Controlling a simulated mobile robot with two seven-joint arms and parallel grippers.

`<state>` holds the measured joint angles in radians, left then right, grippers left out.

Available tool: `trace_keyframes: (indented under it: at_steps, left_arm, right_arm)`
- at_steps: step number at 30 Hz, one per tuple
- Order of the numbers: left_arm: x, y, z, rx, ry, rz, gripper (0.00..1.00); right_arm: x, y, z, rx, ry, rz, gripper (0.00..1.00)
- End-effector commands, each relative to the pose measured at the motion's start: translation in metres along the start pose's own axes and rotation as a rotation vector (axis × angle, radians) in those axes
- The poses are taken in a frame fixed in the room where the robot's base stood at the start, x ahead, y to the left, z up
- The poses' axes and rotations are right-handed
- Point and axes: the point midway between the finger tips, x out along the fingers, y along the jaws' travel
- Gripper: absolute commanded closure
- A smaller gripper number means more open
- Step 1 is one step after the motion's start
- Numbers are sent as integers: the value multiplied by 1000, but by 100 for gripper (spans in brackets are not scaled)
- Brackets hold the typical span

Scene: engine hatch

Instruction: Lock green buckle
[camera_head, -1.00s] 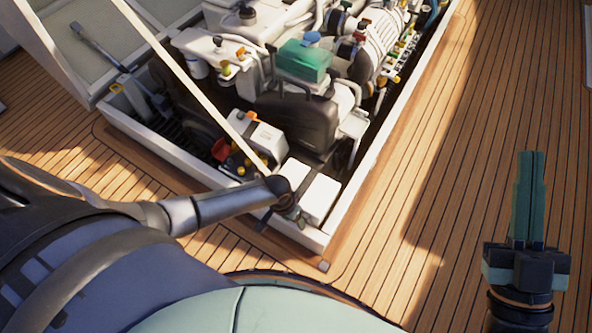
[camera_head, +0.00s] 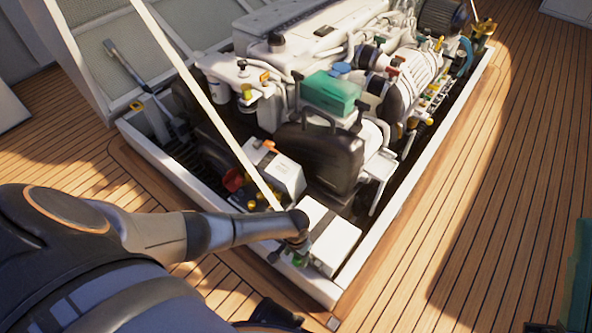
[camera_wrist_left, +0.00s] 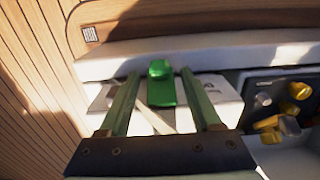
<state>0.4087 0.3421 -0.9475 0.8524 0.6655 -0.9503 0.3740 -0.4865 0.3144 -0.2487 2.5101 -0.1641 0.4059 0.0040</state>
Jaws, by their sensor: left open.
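The green buckle (camera_wrist_left: 161,84) sits upright on a white box lid (camera_wrist_left: 222,92) in the left wrist view. My left gripper (camera_wrist_left: 159,74) is open, with one green finger on each side of the buckle and a visible gap to each. In the head view, the left gripper (camera_head: 292,256) is at the front corner of the hatch, mostly hidden by its wrist. A bit of green (camera_head: 300,261) shows there beside the white box (camera_head: 336,243). My right gripper (camera_head: 578,280) is cut off at the right edge, far from the buckle.
The engine (camera_head: 340,140) fills the hatch, with a white frame (camera_head: 392,222) around it. A slanted white strut (camera_head: 205,100) crosses near the left gripper. Yellow knobs (camera_wrist_left: 299,91) lie right of the buckle in the wrist view.

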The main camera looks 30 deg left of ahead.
Motion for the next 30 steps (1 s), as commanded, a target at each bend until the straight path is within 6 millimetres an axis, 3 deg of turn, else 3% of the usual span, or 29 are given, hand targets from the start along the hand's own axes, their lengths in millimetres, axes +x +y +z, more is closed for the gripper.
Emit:
trace_keyframes:
  at_steps: [4, 16, 30]
  left_arm:
    - [16, 1, 0, 1, 0, 1, 35]
    - [19, 1, 0, 1, 1, 1, 35]
    - [19, 1, 0, 0, 0, 1, 87]
  right_arm:
    - [-9, -5, 10, -7, -7, -6, 100]
    - [-10, -7, 12, -12, -10, -10, 100]
    - [-10, -7, 12, -10, -10, -6, 100]
